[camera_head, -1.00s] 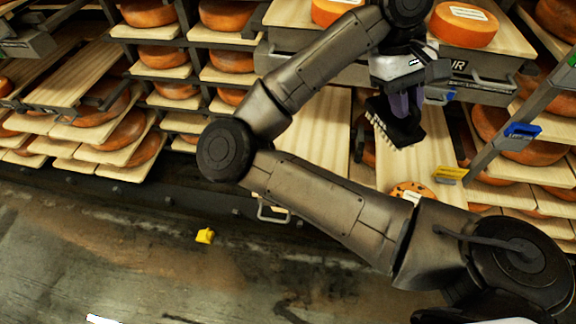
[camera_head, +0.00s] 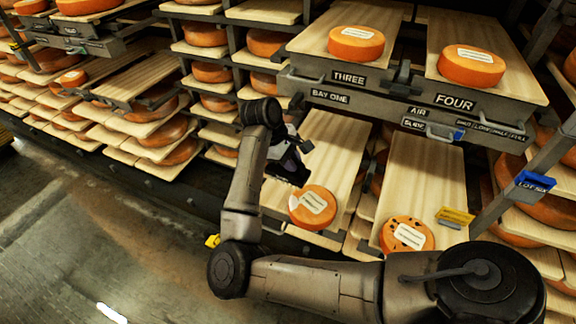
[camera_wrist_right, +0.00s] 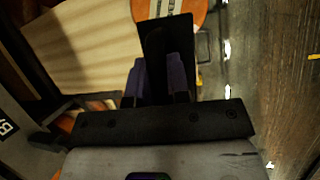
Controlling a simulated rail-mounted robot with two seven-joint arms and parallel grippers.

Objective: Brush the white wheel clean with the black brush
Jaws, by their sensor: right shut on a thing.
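My right gripper (camera_head: 287,150) is shut on the black brush (camera_head: 290,170), above the left pulled-out board. In the right wrist view the brush (camera_wrist_right: 168,30) stands between the purple fingers (camera_wrist_right: 160,82). An orange wheel (camera_head: 317,209) with a white label and a white patch on its left edge lies just below and right of the brush; I see a gap between them in the head view. Part of an orange wheel (camera_wrist_right: 192,12) shows beyond the brush in the right wrist view. No wholly white wheel shows. My left gripper is not in view.
A wheel with dark spots (camera_head: 406,235) lies on the right pulled-out board (camera_head: 425,175). A yellow tag (camera_head: 455,216) and a blue tag (camera_head: 530,183) stand right of it. Two wheels rest on the upper boards labelled THREE and FOUR. Racks of wheels fill the left.

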